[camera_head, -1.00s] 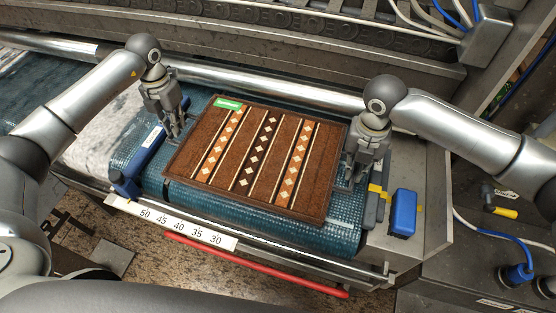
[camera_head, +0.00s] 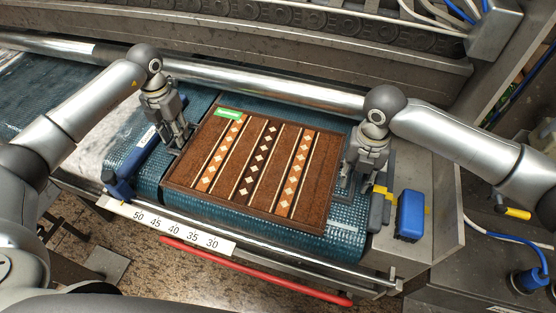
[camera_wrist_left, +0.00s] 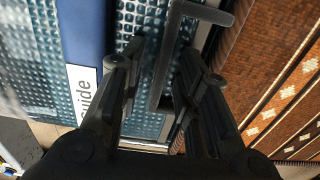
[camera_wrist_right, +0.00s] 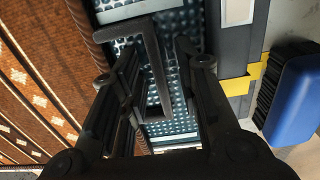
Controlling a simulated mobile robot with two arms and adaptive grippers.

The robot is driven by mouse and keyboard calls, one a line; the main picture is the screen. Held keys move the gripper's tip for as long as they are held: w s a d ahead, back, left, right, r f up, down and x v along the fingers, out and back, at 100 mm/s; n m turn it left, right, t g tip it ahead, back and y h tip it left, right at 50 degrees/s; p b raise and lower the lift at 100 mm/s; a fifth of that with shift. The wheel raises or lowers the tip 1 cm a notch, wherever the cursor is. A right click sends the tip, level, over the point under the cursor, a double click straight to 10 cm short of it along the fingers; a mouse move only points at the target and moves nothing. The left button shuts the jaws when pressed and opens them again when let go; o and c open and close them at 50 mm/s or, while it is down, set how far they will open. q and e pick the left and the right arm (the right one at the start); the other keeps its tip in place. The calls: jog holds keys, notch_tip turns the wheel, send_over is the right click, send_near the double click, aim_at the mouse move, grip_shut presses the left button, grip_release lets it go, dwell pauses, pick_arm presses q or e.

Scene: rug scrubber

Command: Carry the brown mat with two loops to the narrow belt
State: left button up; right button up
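The brown mat (camera_head: 309,190) has orange and dark patterned stripes and a green label. It lies on the blue textured belt (camera_head: 310,240). My left gripper (camera_head: 178,148) is at its left edge. In the left wrist view a dark loop (camera_wrist_left: 158,88) lies between my left fingers (camera_wrist_left: 160,62), with a visible gap between them. My right gripper (camera_head: 353,182) is at the right edge. In the right wrist view another dark loop (camera_wrist_right: 156,75) lies between my right fingers (camera_wrist_right: 156,55), also apart. I see no clear finger contact with either loop. In the head view the grippers hide the loops.
A blue guide (camera_head: 118,187) stands left of the mat; a blue brush (camera_head: 410,215) is to the right. A numbered scale (camera_head: 180,228) and a red bar (camera_head: 255,272) run along the front. A shiny roller (camera_head: 270,88) runs behind. Another belt (camera_head: 40,85) extends left.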

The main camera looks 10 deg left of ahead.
jog(key=shift+a+r, duration=0.1)
pick_arm(q)
notch_tip(320, 180, up, 12)
pick_arm(e)
notch_tip(320, 180, up, 12)
dwell(0.8)
dwell(0.4)
